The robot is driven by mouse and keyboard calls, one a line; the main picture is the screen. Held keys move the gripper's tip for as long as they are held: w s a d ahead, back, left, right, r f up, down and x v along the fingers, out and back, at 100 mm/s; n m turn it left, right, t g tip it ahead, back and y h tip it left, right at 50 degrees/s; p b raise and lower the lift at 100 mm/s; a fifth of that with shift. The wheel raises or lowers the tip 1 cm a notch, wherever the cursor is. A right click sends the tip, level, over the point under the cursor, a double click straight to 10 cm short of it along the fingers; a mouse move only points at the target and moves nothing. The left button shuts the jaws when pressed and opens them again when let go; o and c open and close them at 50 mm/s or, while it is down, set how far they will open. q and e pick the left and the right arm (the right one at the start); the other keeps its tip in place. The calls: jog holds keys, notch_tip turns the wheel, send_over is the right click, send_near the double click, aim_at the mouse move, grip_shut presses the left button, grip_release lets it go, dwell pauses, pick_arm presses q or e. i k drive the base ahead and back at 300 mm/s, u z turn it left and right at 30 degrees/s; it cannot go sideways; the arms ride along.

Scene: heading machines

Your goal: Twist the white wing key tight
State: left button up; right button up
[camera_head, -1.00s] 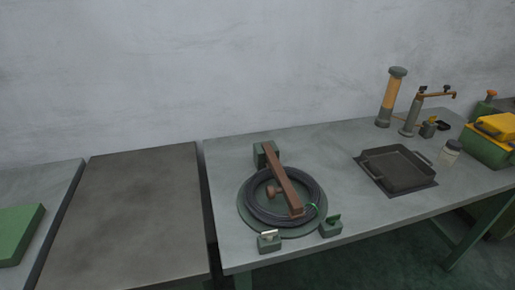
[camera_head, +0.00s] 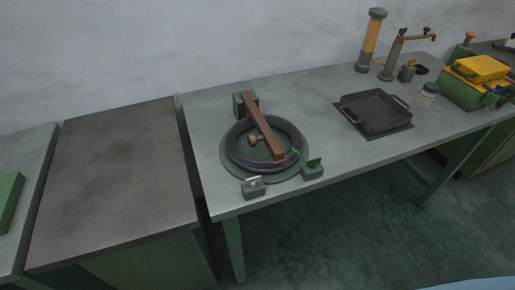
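A small green block (camera_head: 253,189) sits at the front left of a round base with a dark coiled ring. A small pale piece on its top, which looks like the white wing key (camera_head: 252,181), is too small to make out in detail. A similar block with a green wing (camera_head: 314,162) sits at the front right of the ring. A brown bar (camera_head: 263,127) with a round knob lies across the dark ring (camera_head: 237,160), from a green block (camera_head: 245,103) at the back. Neither of my grippers is in view.
A black tray (camera_head: 375,112) with handles stands right of the ring on the grey table (camera_head: 330,155). A jar (camera_head: 427,96), an orange cylinder (camera_head: 371,40), a brown-armed stand (camera_head: 394,55) and a yellow-and-green box (camera_head: 478,80) stand farther right. A dark-topped cabinet (camera_head: 118,165) stands left.

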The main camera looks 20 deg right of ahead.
aim_at(253, 181)
jog(key=k, duration=0.5)
jog(key=u, duration=1.7)
jog(key=i, duration=1.35)
jog(key=z, duration=2.3)
